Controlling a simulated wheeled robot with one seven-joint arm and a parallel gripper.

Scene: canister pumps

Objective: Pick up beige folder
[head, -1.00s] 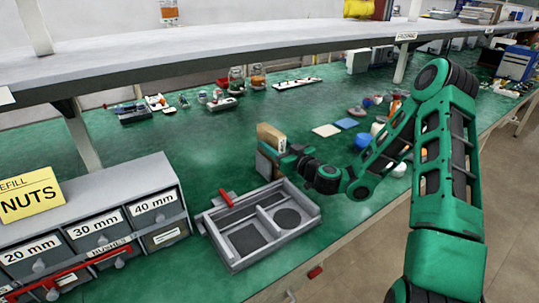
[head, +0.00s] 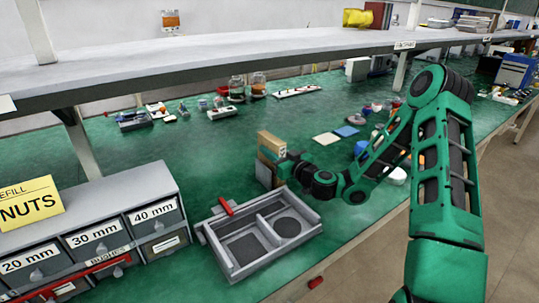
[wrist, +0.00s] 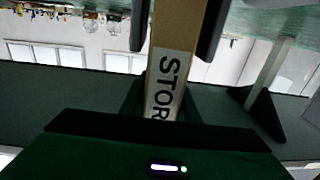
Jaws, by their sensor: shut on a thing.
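The beige folder (head: 271,142) stands upright in the head view, just behind the grey tray on the green bench. It also shows in the wrist view (wrist: 181,35) as a tan spine with a white label reading "STOR", the rest of the word cut off. My gripper (head: 282,165) reaches it from the right. In the wrist view my gripper (wrist: 174,28) has one dark finger on each side of the folder and is shut on it. I cannot tell whether the folder's bottom touches the bench.
A grey compartment tray (head: 230,272) with a red handle lies close in front. A drawer unit (head: 125,190) stands at left. A long shelf (head: 220,58) runs above the bench.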

